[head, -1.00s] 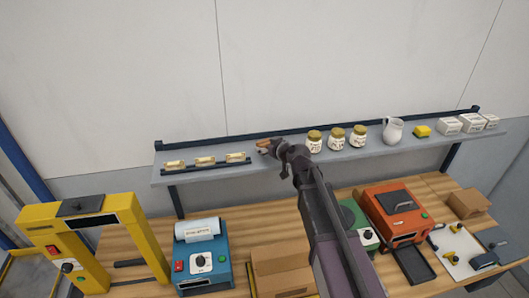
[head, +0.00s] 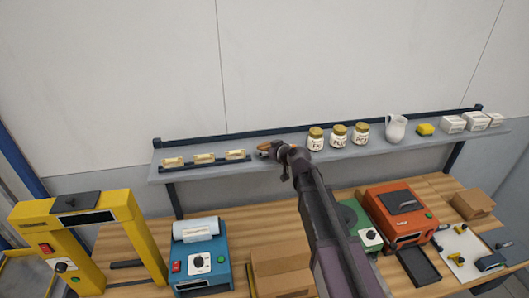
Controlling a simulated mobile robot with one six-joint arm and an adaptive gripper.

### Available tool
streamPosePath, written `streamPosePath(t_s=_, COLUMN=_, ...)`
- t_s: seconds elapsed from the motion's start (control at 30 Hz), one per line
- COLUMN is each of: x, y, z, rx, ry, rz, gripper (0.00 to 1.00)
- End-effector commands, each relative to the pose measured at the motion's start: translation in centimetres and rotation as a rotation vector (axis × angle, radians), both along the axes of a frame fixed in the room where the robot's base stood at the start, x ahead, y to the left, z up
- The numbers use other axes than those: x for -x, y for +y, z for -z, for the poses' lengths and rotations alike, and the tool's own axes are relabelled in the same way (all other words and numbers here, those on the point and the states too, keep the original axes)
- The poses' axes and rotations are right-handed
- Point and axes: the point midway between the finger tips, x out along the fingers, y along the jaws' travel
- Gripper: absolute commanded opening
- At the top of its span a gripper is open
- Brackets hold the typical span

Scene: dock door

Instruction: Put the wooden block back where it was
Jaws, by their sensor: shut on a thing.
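The wooden block (head: 264,146) is a small orange-brown piece at the tip of my gripper (head: 267,151). My gripper is shut on it, over the wall shelf (head: 350,155). The block is between a row of three small cream pieces on the left and the jars on the right. My arm and gripper hide part of the block and the shelf behind. I cannot tell whether the block touches the shelf.
The cream pieces (head: 204,158) sit left. Below, the bench holds a blue machine (head: 203,262) and an orange machine (head: 400,215).

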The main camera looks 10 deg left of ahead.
Motion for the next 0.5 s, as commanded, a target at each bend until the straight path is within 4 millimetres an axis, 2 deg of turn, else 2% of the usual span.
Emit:
streamPosePath(t_s=0.4, x=-0.03, y=-0.06, z=0.35, rx=0.000, ry=0.000, rz=0.001, gripper=0.35)
streamPosePath(t_s=0.43, x=-0.03, y=-0.06, z=0.32, rx=0.000, ry=0.000, rz=0.001, gripper=0.88)
streamPosePath(t_s=0.47, x=-0.03, y=-0.07, z=0.25, rx=0.000, ry=0.000, rz=0.001, gripper=0.96)
streamPosePath(t_s=0.5, x=-0.03, y=-0.07, z=0.24, rx=0.000, ry=0.000, rz=0.001, gripper=1.00)
